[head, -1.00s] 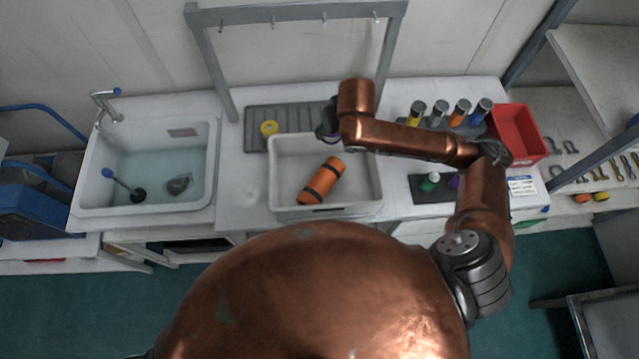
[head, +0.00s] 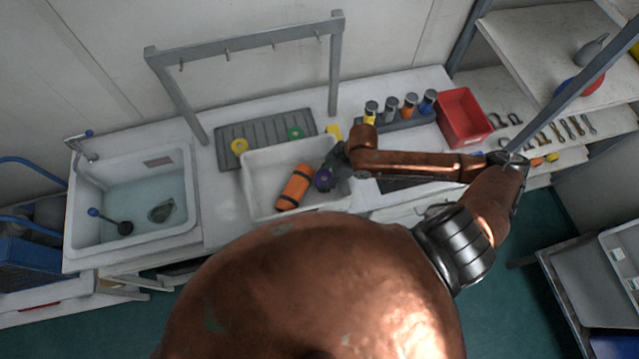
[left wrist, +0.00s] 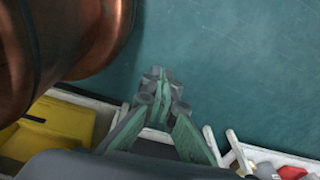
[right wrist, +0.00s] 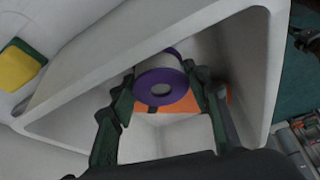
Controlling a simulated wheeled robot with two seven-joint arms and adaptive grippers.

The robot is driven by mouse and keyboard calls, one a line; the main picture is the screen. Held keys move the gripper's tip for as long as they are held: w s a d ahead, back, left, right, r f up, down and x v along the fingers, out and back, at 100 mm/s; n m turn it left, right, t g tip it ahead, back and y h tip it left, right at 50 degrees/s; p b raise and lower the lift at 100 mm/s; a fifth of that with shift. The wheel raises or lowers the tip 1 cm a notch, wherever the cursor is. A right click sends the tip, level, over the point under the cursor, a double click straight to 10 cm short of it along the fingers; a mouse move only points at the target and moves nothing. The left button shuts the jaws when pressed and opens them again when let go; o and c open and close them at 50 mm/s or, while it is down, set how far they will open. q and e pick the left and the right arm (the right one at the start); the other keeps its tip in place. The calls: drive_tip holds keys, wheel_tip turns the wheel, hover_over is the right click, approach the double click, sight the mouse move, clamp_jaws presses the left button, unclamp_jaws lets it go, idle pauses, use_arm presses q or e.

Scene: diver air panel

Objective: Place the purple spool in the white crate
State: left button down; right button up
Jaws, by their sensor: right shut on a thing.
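The purple spool (head: 323,180) is in my right gripper (head: 328,168), over the right part of the white crate (head: 246,190). In the right wrist view the spool (right wrist: 165,88), with purple flanges and a pale core, sits between the two fingers of my right gripper (right wrist: 160,82), inside the crate's walls (right wrist: 120,75). I cannot tell whether it touches the crate floor. An orange cylinder with dark bands (head: 295,187) lies in the crate, left of the spool. My left gripper (left wrist: 162,92) looks shut and empty, above the teal floor in the left wrist view.
A grey ribbed mat (head: 265,135) behind the crate holds a yellow spool (head: 239,146) and a green spool (head: 295,132). A rack of capped cylinders (head: 390,122) and a red bin (head: 463,118) stand to the right. A sink (head: 130,200) is at left. A grey frame (head: 245,43) rises behind.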

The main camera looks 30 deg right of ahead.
drive_tip(key=shift+f, duration=2.5)
drive_tip(key=o, duration=1.2)
drive_tip(key=v, duration=1.2)
drive_tip(key=shift+s+d, duration=0.1)
